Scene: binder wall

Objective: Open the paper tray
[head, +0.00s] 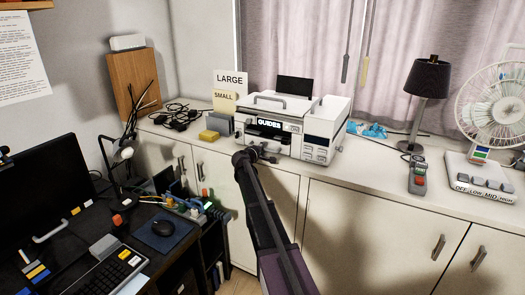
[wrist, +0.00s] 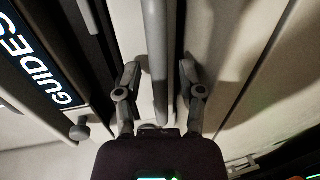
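The white printer (head: 325,127) stands on the cabinet top, with a "GUIDES" label on its front. My gripper (head: 258,153) is at the lower front of the printer and covers part of it in the head view. In the wrist view a grey bar handle (wrist: 156,50) runs between the two fingers of my gripper (wrist: 160,72). The fingers are apart, one on each side of the bar, with a visible gap on both sides. The bar seems to belong to the paper tray front. The tray's outline is mostly hidden behind my arm in the head view.
A remote-like device (head: 417,175), a black lamp (head: 430,80) and a fan (head: 492,105) are to the right. A desk with a monitor (head: 45,195) is at lower left.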

